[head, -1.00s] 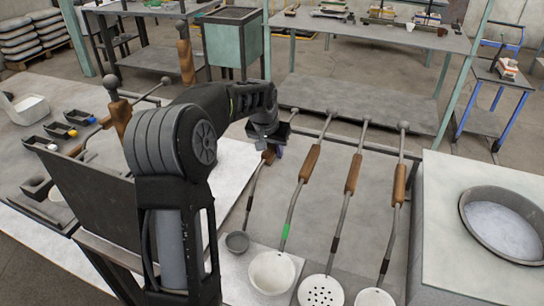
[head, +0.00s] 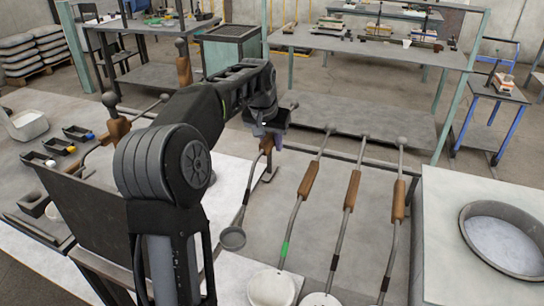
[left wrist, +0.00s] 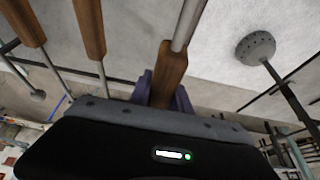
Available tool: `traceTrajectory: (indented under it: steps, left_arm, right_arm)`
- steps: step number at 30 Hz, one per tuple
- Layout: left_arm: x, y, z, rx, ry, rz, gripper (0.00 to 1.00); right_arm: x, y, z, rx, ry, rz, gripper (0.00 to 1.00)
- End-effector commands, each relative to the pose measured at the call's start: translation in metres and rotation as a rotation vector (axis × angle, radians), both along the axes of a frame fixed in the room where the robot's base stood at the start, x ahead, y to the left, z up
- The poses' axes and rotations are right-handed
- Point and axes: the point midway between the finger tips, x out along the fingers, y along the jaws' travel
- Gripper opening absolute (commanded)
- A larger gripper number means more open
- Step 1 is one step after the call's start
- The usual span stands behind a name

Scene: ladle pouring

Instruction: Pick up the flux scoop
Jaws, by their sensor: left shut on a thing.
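The flux scoop is the small grey cup (head: 232,238) on a thin rod with a wooden handle (head: 267,144). My left gripper (head: 264,130) is shut on this handle near its upper end, and the scoop hangs tilted, cup down, above the rack. In the left wrist view the wooden handle (left wrist: 168,72) sits between the purple fingers (left wrist: 163,92) of the gripper. The cup is not clearly seen there. My right gripper is not in view.
Three longer ladles with wooden handles (head: 309,180) (head: 351,190) (head: 398,201) lie to the right of the scoop. A round basin (head: 510,238) is set in the pale block at right. A dark upright panel (head: 85,225) and small trays (head: 78,133) are at left.

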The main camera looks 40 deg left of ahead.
Motion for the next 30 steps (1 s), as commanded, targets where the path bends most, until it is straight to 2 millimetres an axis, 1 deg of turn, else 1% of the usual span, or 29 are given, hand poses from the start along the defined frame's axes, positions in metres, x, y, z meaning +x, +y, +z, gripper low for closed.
traceTrajectory:
  steps: [1, 5, 23, 26, 30]
  left_arm:
    - [0.001, 0.000, 0.007, 0.002, -0.005, 0.000, 0.00]
    - [0.001, 0.000, 0.014, 0.001, -0.003, 0.000, 0.00]
    - [0.000, 0.000, 0.015, 0.001, -0.002, 0.000, 0.00]
    - [0.000, 0.000, 0.018, 0.001, -0.002, 0.000, 0.00]
    - [0.000, 0.000, 0.033, 0.000, -0.003, 0.000, 0.00]
  right_arm:
    - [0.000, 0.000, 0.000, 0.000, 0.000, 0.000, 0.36]
    - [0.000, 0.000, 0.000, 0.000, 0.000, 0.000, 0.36]
    - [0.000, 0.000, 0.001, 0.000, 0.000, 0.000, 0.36]
    - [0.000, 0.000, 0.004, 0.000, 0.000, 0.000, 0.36]
    - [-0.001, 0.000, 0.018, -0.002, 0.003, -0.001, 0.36]
